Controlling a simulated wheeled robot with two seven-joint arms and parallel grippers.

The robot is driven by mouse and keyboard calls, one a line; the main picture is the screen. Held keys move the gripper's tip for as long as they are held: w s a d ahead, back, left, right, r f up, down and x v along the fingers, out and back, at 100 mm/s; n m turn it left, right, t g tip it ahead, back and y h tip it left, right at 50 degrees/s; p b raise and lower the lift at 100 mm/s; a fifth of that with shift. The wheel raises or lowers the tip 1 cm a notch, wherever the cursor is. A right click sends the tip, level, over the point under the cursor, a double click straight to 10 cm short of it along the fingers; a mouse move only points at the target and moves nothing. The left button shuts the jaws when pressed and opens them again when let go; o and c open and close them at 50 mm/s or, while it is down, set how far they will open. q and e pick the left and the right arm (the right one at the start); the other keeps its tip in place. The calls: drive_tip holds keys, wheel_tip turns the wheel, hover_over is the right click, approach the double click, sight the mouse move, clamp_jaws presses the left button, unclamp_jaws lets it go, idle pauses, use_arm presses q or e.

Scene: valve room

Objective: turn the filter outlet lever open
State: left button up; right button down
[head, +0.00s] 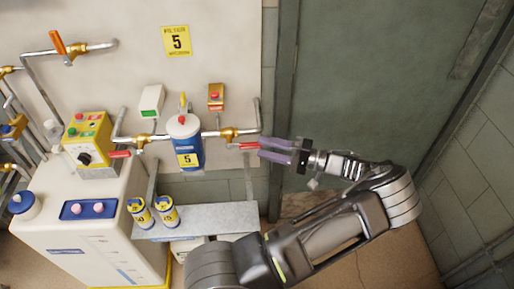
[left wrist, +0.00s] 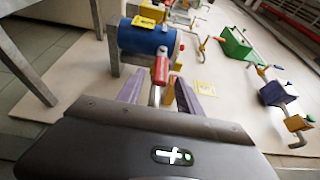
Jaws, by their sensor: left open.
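The blue filter canister (head: 187,148) with a white top stands on the wall pipe, marked with a yellow 5. To its right is a brass valve (head: 229,133) with the red outlet lever (head: 247,146), which points right, roughly along the pipe. My left gripper (head: 264,149) is open, coming from the right, its purple fingertips at the lever's free end. In the left wrist view the red lever (left wrist: 160,69) shows just ahead of the gap between the fingers (left wrist: 159,90). Contact cannot be told. My right gripper is not in view.
A second red lever (head: 120,154) is left of the filter. A grey shelf (head: 200,222) below holds two small canisters (head: 140,212). A red-button box (head: 215,96) is above the valve. A white tank unit (head: 85,240) stands left; a green door (head: 380,80) is right.

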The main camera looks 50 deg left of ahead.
use_arm(q)
drive_tip(key=b+v, duration=0.1)
drive_tip(key=v, duration=0.3)
drive_tip(key=shift+s, duration=0.2)
idle(0.5)
